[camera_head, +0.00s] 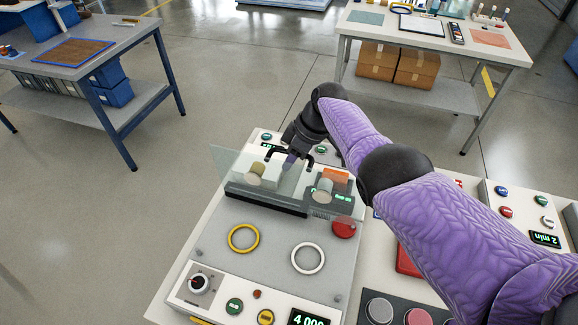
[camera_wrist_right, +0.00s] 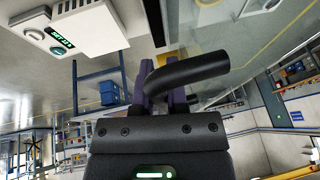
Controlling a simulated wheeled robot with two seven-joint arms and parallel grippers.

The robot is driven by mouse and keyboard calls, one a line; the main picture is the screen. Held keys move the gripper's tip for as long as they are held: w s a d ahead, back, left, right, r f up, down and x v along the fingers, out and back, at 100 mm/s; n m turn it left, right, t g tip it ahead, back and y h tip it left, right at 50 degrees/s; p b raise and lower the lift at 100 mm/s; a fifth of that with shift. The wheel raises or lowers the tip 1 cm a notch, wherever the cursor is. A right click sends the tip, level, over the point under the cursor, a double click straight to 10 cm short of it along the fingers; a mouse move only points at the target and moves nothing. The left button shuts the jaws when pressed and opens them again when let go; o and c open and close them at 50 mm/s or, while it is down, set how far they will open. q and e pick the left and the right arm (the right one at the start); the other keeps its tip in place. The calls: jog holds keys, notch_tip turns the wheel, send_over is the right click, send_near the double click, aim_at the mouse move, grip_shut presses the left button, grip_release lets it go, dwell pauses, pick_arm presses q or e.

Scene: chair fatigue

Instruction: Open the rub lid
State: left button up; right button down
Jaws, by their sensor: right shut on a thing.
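The rub lid is a clear panel (camera_head: 231,160) on the grey and white test machine (camera_head: 265,262). It stands raised and tilted over the back part of the machine. A dark bar handle (camera_head: 273,153) is at its upper edge. My right gripper (camera_head: 291,159) reaches it from behind and is shut on the handle. In the right wrist view, the black bent handle (camera_wrist_right: 195,70) crosses in front of the purple fingers (camera_wrist_right: 163,95). Through the panel I see two cylindrical rubbing heads, one beige (camera_head: 254,172) and one pale (camera_head: 322,190). My left gripper is out of view.
A yellow ring (camera_head: 243,238) and a white ring (camera_head: 308,258) lie on the machine's front deck. My right arm covers part of the bench to the right, near a red device (camera_head: 408,262). Other tables stand at the back left and back right, with open floor between.

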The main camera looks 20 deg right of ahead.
jog(key=shift+s+f, duration=0.1)
jog(key=shift+f, duration=0.1)
jog(key=c, duration=0.9)
grip_release()
jog(key=shift+r, duration=0.1)
jog(key=shift+d+r, duration=0.1)
jog(key=shift+r, duration=0.15)
jog(key=p+v, duration=0.3)
jog(key=v, duration=0.6)
jog(key=shift+d+p, duration=0.2)
jog(key=shift+p, duration=0.2)
